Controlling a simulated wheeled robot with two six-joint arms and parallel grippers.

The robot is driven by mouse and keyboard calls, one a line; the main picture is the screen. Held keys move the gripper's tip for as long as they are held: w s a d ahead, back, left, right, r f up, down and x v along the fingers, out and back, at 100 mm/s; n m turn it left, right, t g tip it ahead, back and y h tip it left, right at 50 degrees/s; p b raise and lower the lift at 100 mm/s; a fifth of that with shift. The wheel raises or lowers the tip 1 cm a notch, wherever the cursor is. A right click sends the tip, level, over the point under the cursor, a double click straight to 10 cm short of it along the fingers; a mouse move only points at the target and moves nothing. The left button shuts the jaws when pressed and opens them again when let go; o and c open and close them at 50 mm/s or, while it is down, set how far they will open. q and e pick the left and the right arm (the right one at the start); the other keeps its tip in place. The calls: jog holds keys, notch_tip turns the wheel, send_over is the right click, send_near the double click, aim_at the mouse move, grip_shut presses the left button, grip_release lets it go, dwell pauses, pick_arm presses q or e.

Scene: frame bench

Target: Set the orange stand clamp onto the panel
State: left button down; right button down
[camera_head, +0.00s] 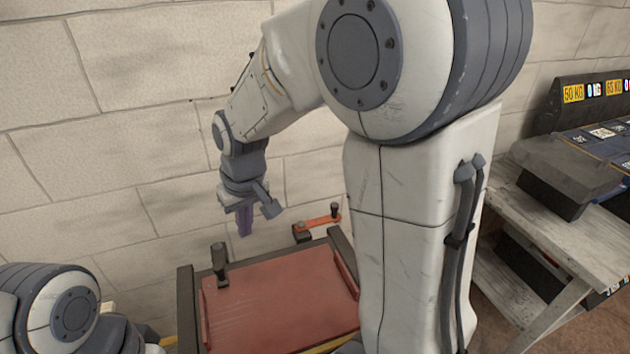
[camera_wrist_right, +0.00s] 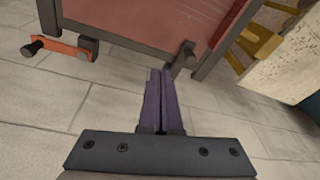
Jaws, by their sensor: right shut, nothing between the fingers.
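The orange stand clamp (camera_head: 320,221) is a bar with a dark block at one end and a black knob at the other. In the right wrist view the clamp (camera_wrist_right: 62,47) is at upper left, outside the panel (camera_wrist_right: 150,18). My right gripper (camera_head: 244,232) hangs beyond the panel's far edge, left of the clamp and apart from it. Its purple fingers (camera_wrist_right: 161,78) are shut and empty. My left gripper is not visible.
A dark frame (camera_head: 187,305) surrounds the panel. A dark upright clamp (camera_head: 219,264) stands at its left side, close to my fingers in the wrist view. A grey bench (camera_head: 570,230) with equipment stands at right. A brick wall (camera_head: 90,150) lies behind.

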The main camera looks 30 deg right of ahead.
jog(key=w+d+m+h+p, duration=0.1)
jog(key=w+d+m, duration=0.2)
jog(key=d, duration=1)
jog(key=w+d+m+t+h+p, duration=0.1)
jog(key=w+d+m, duration=0.2)
jog(key=d, duration=1.1)
jog(key=shift+w+f, duration=0.2)
jog(key=shift+w, duration=0.5)
jog(key=shift+d, duration=0.1)
notch_tip(320, 180, down, 10)
jog(key=p, duration=0.3)
jog(key=shift+s+a+r, duration=0.2)
jog(key=shift+s+r, duration=0.05)
jog(key=shift+s, duration=0.1)
